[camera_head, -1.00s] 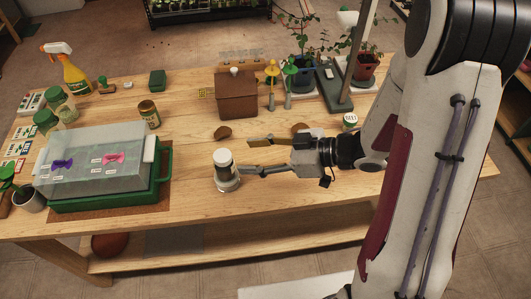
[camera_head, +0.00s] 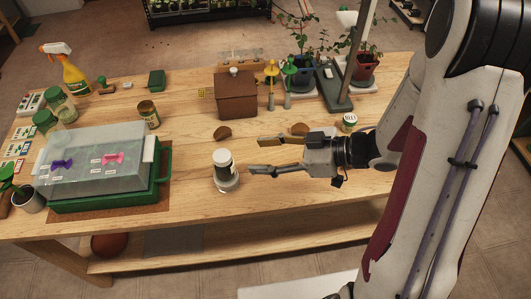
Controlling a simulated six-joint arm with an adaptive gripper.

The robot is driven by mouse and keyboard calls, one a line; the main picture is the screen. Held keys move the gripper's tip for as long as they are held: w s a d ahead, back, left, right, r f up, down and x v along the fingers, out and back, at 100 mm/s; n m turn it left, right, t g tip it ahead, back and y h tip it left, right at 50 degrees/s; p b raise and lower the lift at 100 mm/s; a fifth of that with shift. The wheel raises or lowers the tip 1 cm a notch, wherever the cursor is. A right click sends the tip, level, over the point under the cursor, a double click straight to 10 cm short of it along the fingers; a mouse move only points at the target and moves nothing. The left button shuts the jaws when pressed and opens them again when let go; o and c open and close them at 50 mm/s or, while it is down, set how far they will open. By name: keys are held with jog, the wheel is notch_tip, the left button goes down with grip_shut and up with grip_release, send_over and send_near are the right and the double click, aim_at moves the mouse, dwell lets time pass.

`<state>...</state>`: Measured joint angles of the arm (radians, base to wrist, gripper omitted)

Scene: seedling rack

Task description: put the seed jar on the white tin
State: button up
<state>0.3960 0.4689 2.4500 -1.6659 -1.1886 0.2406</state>
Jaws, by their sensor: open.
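The seed jar (camera_head: 224,170), dark with a white lid, stands upright near the front middle of the table. A low white round thing, seemingly the white tin (camera_head: 229,187), shows beneath it, and the jar appears to rest on it. My gripper (camera_head: 256,156) is open and empty just to the right of the jar. Its fingers point left toward the jar, with a visible gap between the fingertips and the jar.
A green tray with a clear cover (camera_head: 165,168) stands to the left. A brown box (camera_head: 236,95), a small green-and-white tin (camera_head: 349,122) and brown pieces (camera_head: 222,133) lie behind. Potted plants (camera_head: 367,67) stand at the back right. The table front right of the jar is clear.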

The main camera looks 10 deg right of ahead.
jog(key=shift+w, duration=0.1)
jog(key=w+d+r+m+t+h, duration=0.2)
jog(key=w+d+r+t+h, duration=0.2)
jog(key=w+d+h, duration=0.35)
jog(key=s+d+r+m+t+h, duration=0.1)
jog(key=s+d+r+m+h, duration=0.1)
jog(key=d+r+m+h, duration=0.55)
jog(key=s+a+r+m+g+y, duration=0.1)
jog(key=s+a+m+g, duration=0.1)
jog(key=s, duration=0.9)
jog(key=s+a+r+m+g+y, duration=0.1)
jog(key=s+a+r+m+g, duration=0.1)
jog(key=s, duration=0.9)
jog(key=shift+s+a, duration=0.3)
jog(key=shift+a, duration=0.1)
